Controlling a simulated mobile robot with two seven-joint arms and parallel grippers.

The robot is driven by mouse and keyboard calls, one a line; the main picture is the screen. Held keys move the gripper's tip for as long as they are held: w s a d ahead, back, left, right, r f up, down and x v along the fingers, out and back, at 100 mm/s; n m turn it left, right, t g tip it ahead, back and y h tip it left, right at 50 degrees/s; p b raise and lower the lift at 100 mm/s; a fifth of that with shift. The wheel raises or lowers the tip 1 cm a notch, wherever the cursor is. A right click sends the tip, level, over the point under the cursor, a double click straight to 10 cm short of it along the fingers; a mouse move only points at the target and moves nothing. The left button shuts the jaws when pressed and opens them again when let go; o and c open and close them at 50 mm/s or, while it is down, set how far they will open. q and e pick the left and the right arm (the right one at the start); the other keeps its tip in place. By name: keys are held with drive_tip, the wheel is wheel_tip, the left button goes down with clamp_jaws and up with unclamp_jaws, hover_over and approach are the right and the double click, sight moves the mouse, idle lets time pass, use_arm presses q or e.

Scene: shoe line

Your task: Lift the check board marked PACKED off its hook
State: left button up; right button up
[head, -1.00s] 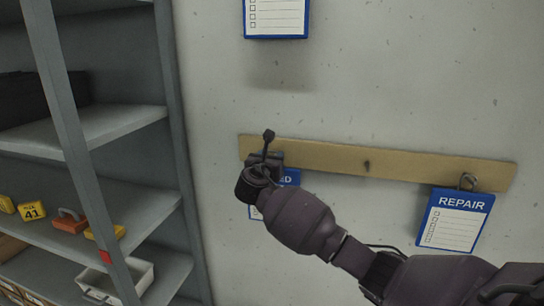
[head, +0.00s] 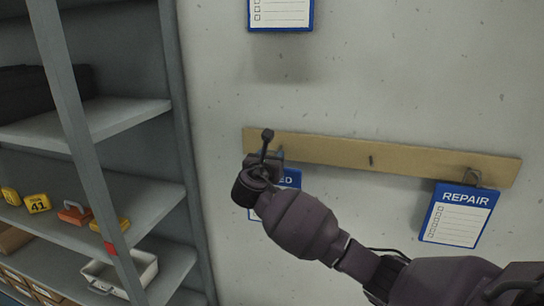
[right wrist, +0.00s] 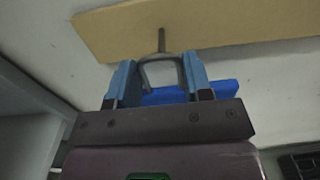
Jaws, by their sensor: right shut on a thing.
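In the right wrist view the board (right wrist: 190,92) is a blue edge behind the fingers. My right gripper (right wrist: 160,68) is shut on it at its grey wire loop (right wrist: 146,74), with one blue finger on each side. The top of the loop meets the hook (right wrist: 161,38) on the wooden strip (right wrist: 120,28). My left gripper is not in view.
The REPAIR board (head: 461,215) hangs at the right end of the strip (head: 420,167). A bare hook (head: 371,160) sits between. Another board (head: 281,14) is higher on the wall. A grey shelf rack (head: 150,205) stands close on the left, with a white bin (head: 138,272).

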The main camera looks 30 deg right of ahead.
drive_tip(key=shift+v, duration=1.25)
drive_tip(key=shift+r, duration=0.1)
